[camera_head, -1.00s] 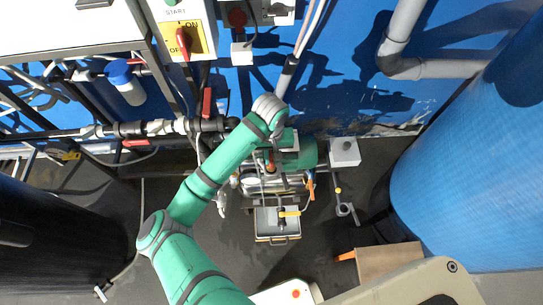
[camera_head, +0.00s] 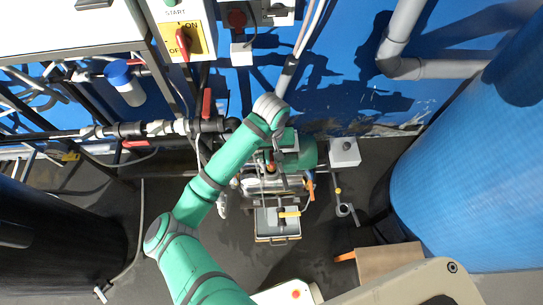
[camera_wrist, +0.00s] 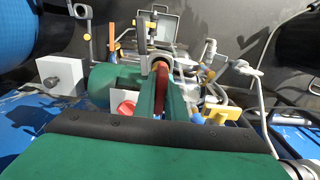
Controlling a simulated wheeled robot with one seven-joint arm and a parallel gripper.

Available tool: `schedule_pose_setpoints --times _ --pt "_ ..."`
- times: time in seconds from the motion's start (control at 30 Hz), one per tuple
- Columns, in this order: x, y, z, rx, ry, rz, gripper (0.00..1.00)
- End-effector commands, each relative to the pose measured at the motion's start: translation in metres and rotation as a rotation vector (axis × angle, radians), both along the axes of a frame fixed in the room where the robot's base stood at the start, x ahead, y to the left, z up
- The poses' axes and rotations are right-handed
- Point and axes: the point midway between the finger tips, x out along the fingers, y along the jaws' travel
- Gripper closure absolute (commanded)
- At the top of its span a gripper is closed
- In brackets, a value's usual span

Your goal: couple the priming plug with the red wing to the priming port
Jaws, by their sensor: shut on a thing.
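In the wrist view my gripper (camera_wrist: 161,76) has its two green fingers shut on a long red piece, the red wing of the priming plug (camera_wrist: 160,93). An orange-brown round end shows at the fingertips. Just beyond it stands a grey metal fitting (camera_wrist: 146,50) on the pump, which looks like the priming port. The plug end overlaps this fitting in the picture; I cannot tell whether it is seated or only above it. In the head view a small orange-red spot (camera_head: 268,157) shows beside the hand over the pump, and the arm hides most of the port.
The green pump motor (camera_head: 303,152) is close beside the hand. A grey box (camera_head: 344,152) stands to its right. A metal tray (camera_head: 269,236) with a yellow-handled item lies in front. Pipework with red-handled valves (camera_head: 207,103) runs at left.

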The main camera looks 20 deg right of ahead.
Motion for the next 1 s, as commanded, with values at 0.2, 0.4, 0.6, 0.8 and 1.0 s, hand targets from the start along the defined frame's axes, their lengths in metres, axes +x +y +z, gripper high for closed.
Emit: schedule_pose_setpoints --times 0.2,0.4,0.6,0.8,1.0 --pt "0.0 0.0 -0.002 -0.001 0.001 0.001 1.0" --pt "0.0 0.0 -0.006 -0.001 0.001 0.001 1.0" --pt "0.0 0.0 -0.01 0.0 0.001 0.001 1.0" --pt "0.0 0.0 -0.012 0.0 0.001 0.0 1.0" --pt "0.0 0.0 -0.012 0.0 0.001 0.0 1.0"
